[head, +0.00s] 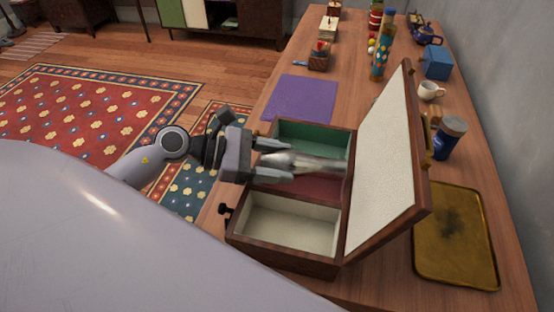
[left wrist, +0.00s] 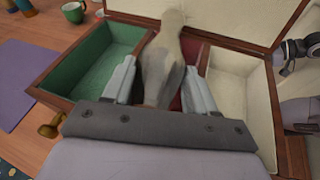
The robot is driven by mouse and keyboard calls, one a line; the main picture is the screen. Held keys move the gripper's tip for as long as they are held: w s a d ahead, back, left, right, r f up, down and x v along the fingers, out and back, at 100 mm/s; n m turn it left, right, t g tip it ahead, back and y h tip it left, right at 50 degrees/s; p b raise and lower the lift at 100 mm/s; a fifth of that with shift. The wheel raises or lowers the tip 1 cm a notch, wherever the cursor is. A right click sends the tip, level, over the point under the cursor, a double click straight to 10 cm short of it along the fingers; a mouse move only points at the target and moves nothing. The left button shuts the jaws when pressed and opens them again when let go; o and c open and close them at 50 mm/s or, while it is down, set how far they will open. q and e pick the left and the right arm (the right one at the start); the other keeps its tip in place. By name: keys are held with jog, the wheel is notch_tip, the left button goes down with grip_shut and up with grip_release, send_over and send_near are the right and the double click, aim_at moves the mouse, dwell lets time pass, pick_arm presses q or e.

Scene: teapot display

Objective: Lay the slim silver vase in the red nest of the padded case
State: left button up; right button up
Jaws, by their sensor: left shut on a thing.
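The padded case (head: 290,262) stands open on the table, its lid (head: 385,165) raised on the right. It has a green nest (head: 310,135), a red nest (head: 318,188) in the middle and a cream nest (head: 288,225). The slim silver vase (head: 312,163) lies roughly level between the fingers of my left gripper (head: 275,162), over the red nest. In the left wrist view the vase (left wrist: 165,65) covers much of the red nest (left wrist: 190,68). I cannot tell whether the vase touches the nest floor. My left gripper is shut on it.
A purple mat (head: 300,98) lies bare behind the case. A gold tray (head: 453,235) lies to the right of the lid. A blue jar (head: 448,138), a white cup (head: 430,90), a blue box (head: 437,63) and a patterned bottle (head: 382,48) stand farther back.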

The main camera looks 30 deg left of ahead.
pick_arm(q)
jog(key=shift+f, duration=0.2)
jog(key=o, duration=1.2)
jog(key=shift+o, duration=0.2)
jog(key=shift+r, duration=0.15)
jog(key=shift+r+p, duration=0.65)
jog(key=shift+p, duration=0.05)
jog(key=b+v, duration=0.2)
jog(key=v, duration=1)
jog(key=shift+f, duration=0.25)
jog(key=shift+a, duration=0.15)
